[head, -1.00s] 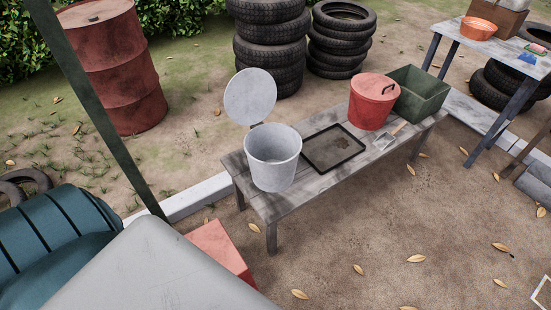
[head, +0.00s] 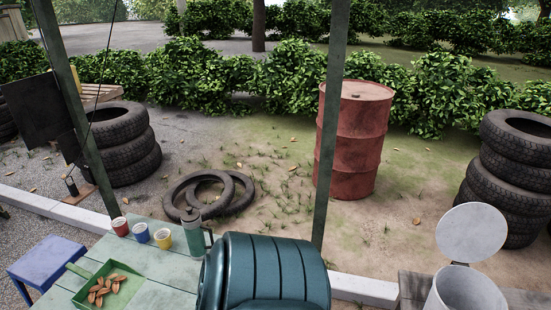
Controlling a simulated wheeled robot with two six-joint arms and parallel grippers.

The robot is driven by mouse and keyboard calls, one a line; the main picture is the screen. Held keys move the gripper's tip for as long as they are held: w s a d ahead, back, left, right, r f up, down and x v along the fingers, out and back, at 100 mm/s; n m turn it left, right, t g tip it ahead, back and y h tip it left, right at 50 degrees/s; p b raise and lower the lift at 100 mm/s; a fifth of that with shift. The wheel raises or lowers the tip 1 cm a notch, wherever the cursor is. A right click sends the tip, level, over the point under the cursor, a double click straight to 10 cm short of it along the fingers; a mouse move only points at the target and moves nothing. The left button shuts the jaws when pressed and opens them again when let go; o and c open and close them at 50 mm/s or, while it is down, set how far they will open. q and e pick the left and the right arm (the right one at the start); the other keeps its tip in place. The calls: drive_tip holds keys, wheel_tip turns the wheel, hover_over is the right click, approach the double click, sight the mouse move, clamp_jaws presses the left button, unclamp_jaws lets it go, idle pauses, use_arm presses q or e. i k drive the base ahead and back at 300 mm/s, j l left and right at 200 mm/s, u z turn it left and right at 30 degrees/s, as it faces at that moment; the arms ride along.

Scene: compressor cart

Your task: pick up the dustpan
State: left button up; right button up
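A green dustpan (head: 84,297) lies on the pale green slatted table (head: 150,283) at the lower left of the head view. It holds several brown leaves (head: 108,287). Its short green handle (head: 78,270) points to the upper left. The dustpan's near edge is close to the bottom of the picture. Neither of my grippers is in view.
Red, blue and yellow cups (head: 141,232) and a grey-green flask (head: 196,237) stand behind the dustpan. A teal ribbed tank (head: 265,272) is to the right. Green posts (head: 330,130) rise at the table. A blue stool (head: 45,262) stands left. A lidded bucket (head: 465,292) is far right.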

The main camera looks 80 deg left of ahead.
sight(129, 288)
drive_tip(key=u, duration=4.15)
